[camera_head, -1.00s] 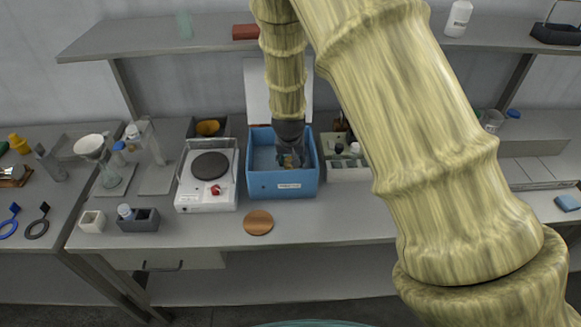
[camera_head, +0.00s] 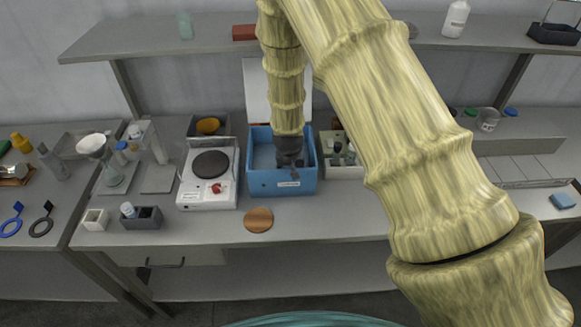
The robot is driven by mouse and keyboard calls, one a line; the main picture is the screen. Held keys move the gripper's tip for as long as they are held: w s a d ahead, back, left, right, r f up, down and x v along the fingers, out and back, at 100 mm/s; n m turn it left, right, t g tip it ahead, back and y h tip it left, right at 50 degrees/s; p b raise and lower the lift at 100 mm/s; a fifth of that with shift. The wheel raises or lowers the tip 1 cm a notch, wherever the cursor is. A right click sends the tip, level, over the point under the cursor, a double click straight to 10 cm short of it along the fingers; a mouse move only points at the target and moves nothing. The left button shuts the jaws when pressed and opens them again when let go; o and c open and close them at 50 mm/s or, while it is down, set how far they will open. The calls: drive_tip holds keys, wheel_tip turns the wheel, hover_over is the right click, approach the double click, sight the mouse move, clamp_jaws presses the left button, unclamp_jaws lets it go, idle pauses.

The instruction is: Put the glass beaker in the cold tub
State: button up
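The blue tub (camera_head: 267,184) stands open on the middle bench, with a white lid (camera_head: 256,95) raised behind it. I take it to be the cold tub. My gripper (camera_head: 291,172) points down over the right part of the tub, with its fingertips near the front wall. It is dark and small here, so I cannot tell whether its fingers are open or hold anything. A clear glass vessel (camera_head: 488,120), perhaps the glass beaker, stands at the back right of the bench. My arm hides part of the bench between it and the tub.
A white hotplate (camera_head: 207,198) stands close left of the tub. A pale rack of bottles (camera_head: 342,171) stands close right. A round wooden disc (camera_head: 258,220) lies in front. A shelf (camera_head: 350,30) runs above the bench. The bench's front strip is mostly clear.

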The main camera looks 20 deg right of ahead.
drive_tip(key=o, duration=1.1)
drive_tip(key=shift+f, duration=0.1)
drive_tip(key=shift+c, duration=0.2)
drive_tip(key=shift+r, duration=0.2)
drive_tip(key=b+v, duration=0.4)
drive_tip(key=v, duration=0.8)
